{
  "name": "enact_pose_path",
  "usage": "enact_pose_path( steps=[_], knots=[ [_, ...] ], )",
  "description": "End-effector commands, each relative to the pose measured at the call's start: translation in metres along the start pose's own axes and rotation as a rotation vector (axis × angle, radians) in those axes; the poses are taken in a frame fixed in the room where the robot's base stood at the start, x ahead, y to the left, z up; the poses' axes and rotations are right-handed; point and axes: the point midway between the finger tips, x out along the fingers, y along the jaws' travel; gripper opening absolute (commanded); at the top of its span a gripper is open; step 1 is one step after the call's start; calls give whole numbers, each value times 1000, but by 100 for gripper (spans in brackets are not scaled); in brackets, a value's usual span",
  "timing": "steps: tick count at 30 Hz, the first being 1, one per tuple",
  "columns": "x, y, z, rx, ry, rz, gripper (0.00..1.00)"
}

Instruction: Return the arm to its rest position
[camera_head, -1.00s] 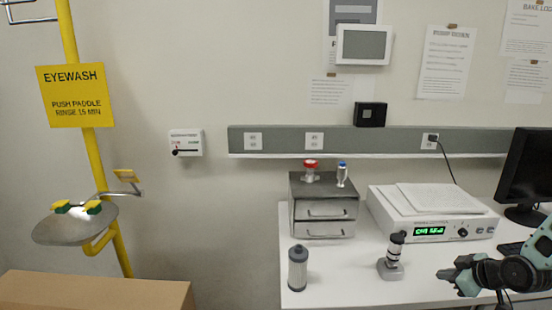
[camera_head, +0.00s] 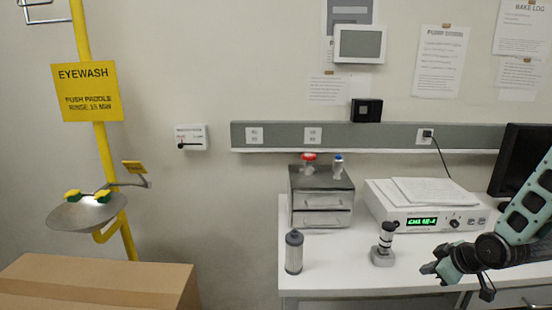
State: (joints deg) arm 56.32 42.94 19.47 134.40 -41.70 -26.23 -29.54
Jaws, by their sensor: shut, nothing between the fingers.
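My gripper (camera_head: 436,268) is at the lower right, in front of the white bench (camera_head: 345,276). Its fingers point left and are shut with nothing seen between them. My arm rises from it to the right edge of the view. A grey cylinder (camera_head: 294,253) stands upright on the bench's front left part. A small gauge-like fitting (camera_head: 384,243) on a grey base stands on the bench to the left of my gripper, apart from it.
A metal drawer box (camera_head: 321,200) carries red-topped and blue-topped parts. A white controller (camera_head: 425,213) with a green display and a dark monitor (camera_head: 518,165) stand at the right. A cardboard box (camera_head: 100,280) and a yellow eyewash station (camera_head: 90,212) are at the left.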

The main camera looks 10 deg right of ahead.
Motion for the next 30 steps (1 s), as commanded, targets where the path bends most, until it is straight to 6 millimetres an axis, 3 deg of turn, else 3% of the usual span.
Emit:
enact_pose_path(
  steps=[5, 8, 12, 18, 24, 30],
  knots=[
    [3, -34, -35, -36, -72, -51, 0],
    [0, -64, -59, -55, -128, -84, 0],
    [-13, -125, -95, -86, -224, -132, 0],
    [-52, -221, -124, -115, -345, -188, 0],
    [-111, -317, -122, -143, -455, -245, 0],
    [-169, -382, -98, -165, -543, -296, 0]
  ],
)
